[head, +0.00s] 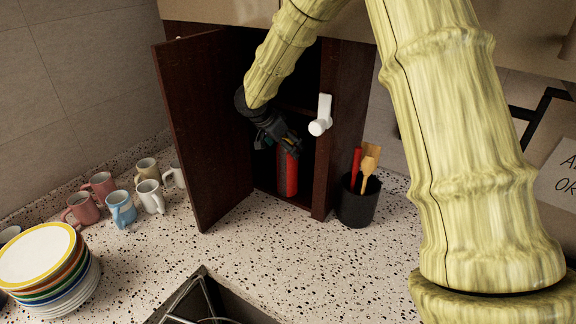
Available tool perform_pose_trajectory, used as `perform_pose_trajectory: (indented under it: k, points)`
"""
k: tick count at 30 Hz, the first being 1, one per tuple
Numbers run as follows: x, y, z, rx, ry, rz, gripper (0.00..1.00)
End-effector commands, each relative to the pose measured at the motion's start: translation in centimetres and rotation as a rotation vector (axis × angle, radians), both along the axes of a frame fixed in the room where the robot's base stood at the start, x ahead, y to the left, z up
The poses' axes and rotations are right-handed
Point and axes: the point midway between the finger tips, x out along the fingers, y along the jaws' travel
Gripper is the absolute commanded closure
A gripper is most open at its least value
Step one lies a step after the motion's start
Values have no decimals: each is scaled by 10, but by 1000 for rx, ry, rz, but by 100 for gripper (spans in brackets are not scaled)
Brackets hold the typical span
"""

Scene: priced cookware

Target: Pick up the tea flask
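A red upright cylinder, which looks like the tea flask (288,175), stands inside an open dark wooden cabinet (321,178). My gripper (287,148) reaches into the cabinet from above and is at the top of the flask, covering its upper end. The fingers are dark against the dark interior, so I cannot tell whether they are open or shut, or whether they touch the flask. The flask's lower part shows below the gripper, near the cabinet floor.
The cabinet door (205,130) stands open on the left. A white handle-like fitting (321,116) is on the right frame. A black utensil holder (357,205) stands right of the cabinet. Several mugs (121,208) and stacked plates (40,257) are left. The speckled counter (285,255) is clear in front.

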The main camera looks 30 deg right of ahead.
Motion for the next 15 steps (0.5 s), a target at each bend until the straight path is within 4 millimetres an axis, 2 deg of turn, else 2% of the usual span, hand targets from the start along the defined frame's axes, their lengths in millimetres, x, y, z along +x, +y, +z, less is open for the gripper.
perform_pose_trajectory:
  k: [7,15]
  points:
    - [9,-11,-23,-1,3,1,10]
    - [9,-14,-29,1,1,1,10]
